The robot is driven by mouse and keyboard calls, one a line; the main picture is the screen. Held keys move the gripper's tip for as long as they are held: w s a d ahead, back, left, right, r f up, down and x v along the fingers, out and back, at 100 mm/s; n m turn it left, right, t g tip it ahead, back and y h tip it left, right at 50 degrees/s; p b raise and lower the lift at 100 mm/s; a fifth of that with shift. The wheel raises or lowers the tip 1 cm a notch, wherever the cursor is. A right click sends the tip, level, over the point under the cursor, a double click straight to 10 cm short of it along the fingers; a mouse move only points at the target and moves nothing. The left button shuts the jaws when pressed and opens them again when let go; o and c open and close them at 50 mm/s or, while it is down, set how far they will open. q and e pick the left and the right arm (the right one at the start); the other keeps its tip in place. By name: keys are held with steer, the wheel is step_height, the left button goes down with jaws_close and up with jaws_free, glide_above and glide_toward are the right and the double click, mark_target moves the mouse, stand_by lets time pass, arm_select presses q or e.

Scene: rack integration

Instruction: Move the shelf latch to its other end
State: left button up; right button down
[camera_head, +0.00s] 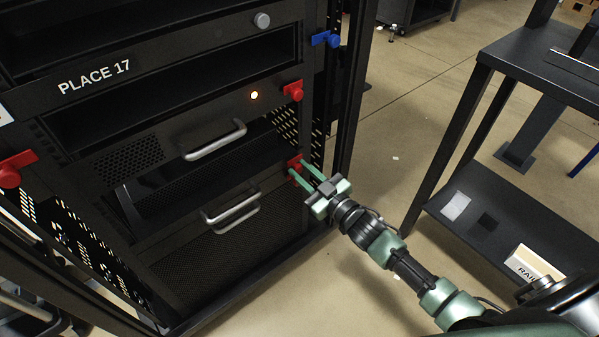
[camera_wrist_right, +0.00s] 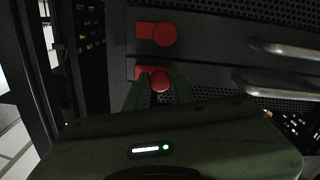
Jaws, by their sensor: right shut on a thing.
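The shelf latch, a red knob on a red plate (camera_head: 294,163), sits on the right edge of the rack's lower front. My right gripper (camera_head: 298,164) reaches it from the right, with one green finger on each side of the knob. In the right wrist view, the same latch (camera_wrist_right: 158,77) shows between the fingertips (camera_wrist_right: 160,82), and the gripper is shut on it. The fingers hide part of its plate. My left gripper is in neither view.
Another red latch (camera_head: 293,91) sits higher on the rack, and one (camera_head: 10,173) is on its left side. A blue latch (camera_head: 325,40) is at the upper right. Silver handles (camera_head: 215,140) stick out in front.

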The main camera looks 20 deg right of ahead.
steer(key=c, duration=1.2)
jaws_free()
steer(key=shift+w+d, duration=0.1)
steer(key=shift+d, duration=0.2)
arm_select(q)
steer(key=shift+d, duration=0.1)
arm_select(e)
steer(key=shift+s, duration=0.25)
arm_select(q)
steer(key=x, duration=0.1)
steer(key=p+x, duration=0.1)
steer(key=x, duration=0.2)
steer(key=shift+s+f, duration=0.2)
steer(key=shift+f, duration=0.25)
arm_select(e)
steer(key=v, duration=0.7)
steer(key=shift+s, duration=0.15)
steer(key=shift+d, duration=0.1)
